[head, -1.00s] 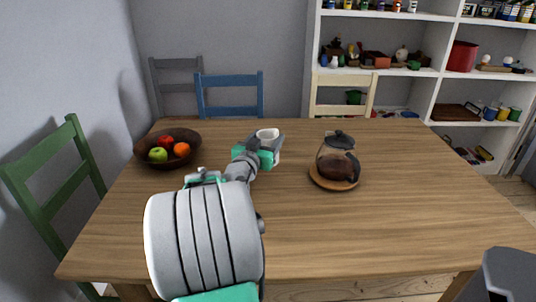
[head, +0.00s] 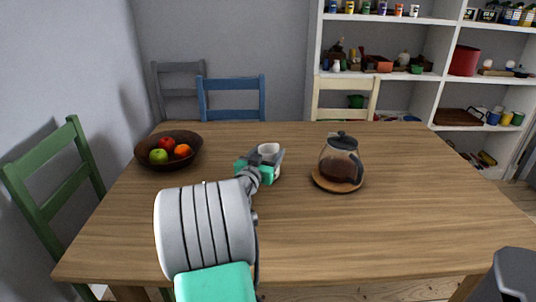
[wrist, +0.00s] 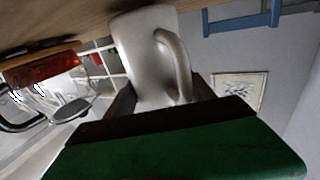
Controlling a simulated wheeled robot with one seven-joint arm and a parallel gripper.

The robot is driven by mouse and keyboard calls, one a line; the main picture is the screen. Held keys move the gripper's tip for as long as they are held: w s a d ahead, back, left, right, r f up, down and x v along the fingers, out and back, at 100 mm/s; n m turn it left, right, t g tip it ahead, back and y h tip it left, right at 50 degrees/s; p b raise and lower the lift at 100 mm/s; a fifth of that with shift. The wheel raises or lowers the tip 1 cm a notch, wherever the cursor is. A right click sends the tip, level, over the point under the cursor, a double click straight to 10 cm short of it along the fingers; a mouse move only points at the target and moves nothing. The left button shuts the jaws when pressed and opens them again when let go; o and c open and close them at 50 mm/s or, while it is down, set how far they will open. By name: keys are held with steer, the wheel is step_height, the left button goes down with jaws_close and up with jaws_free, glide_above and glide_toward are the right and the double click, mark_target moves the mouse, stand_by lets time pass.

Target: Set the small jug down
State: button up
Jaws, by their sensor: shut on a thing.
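The small jug (head: 268,149) is pale and held at the far end of my arm, over the back middle of the wooden table (head: 330,235). My gripper (head: 262,161) is shut on it and hides its lower part in the head view. In the wrist view, which is turned upside down, the jug (wrist: 143,62) sits between the dark fingers (wrist: 163,102) with its curved handle facing the camera. Its base is close to the tabletop (wrist: 60,22); I cannot tell whether it touches.
A glass teapot (head: 338,160) of dark tea stands on a round wooden coaster (head: 322,184) to the right of the jug. A brown bowl of fruit (head: 142,153) is at the left. Chairs surround the table. The front and right of the tabletop are clear.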

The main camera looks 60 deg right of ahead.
steer(key=shift+f, duration=0.25)
steer(key=o, duration=1.3)
steer(key=shift+f, duration=0.15)
steer(key=o, duration=0.3)
steer(key=shift+s+a+f, duration=0.1)
steer(key=shift+f, duration=0.1)
steer(key=shift+r, duration=0.15)
steer(key=a, duration=0.4)
steer(key=a+r, duration=0.1)
steer(key=a, duration=0.3)
steer(key=s+a+p, duration=0.1)
steer(key=a, duration=0.2)
steer(key=shift+a+r, duration=0.25)
steer(key=shift+a, duration=0.15)
steer(key=shift+w+r, duration=0.1)
